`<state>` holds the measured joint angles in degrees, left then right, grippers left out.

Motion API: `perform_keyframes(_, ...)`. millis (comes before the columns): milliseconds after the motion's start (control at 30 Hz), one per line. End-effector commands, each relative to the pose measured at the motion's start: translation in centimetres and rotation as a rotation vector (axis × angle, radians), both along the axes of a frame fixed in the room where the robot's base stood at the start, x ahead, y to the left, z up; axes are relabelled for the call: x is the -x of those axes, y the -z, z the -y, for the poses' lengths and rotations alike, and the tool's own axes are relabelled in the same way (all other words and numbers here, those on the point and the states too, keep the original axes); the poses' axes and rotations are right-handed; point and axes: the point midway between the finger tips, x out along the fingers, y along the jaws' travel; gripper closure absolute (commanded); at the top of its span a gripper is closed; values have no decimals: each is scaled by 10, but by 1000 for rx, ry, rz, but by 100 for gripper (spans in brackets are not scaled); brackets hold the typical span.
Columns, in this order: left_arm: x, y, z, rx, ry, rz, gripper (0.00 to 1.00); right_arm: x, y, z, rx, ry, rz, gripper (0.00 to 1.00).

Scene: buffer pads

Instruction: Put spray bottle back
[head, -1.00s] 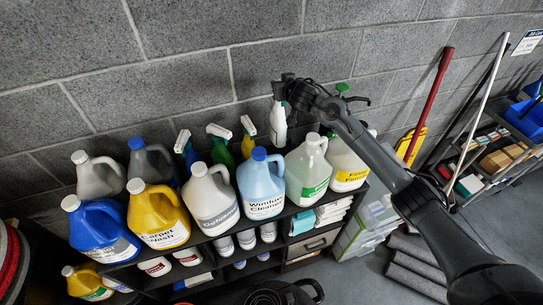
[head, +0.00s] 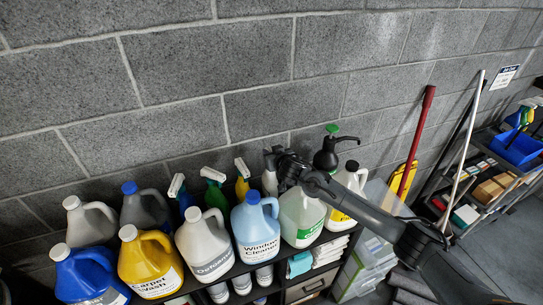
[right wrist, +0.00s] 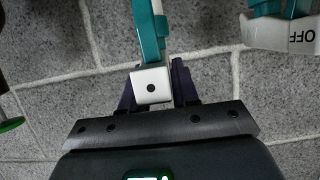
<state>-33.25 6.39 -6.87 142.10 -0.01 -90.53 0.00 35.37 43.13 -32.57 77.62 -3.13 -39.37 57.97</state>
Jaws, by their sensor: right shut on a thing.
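My right gripper (head: 273,157) is shut on the head of a spray bottle (head: 269,184), a pale bottle hanging upright below it behind the front row of jugs. In the right wrist view, the held white and teal sprayer head (right wrist: 151,84) sits between the dark fingers. The bottle's lower part is hidden behind the light blue Window Cleaner jug (head: 257,222). Other spray bottles stand to its left: a yellow one (head: 242,184), a green one (head: 214,192) and a blue one (head: 184,198). My left gripper is not in view.
A black pump sprayer (head: 327,157) with a green knob stands just right of the gripper. Large jugs, such as the yellow Carpet Wash jug (head: 150,262), crowd the shelf's front. A grey block wall (head: 180,75) is close behind.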

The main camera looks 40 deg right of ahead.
Motion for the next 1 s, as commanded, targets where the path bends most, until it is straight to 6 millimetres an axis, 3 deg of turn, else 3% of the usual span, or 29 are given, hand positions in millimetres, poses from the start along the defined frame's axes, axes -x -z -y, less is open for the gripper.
perform_keyframes(567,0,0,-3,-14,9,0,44,-1,14,0,-2,1,9,100)
perform_keyframes(600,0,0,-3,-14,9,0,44,0,16,0,-1,-1,2,64)
perform_keyframes(700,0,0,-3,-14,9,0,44,0,16,0,0,0,1,49)
perform_keyframes(733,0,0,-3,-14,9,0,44,0,16,0,0,0,1,45)
perform_keyframes(1000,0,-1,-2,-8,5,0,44,0,16,0,1,0,2,45)
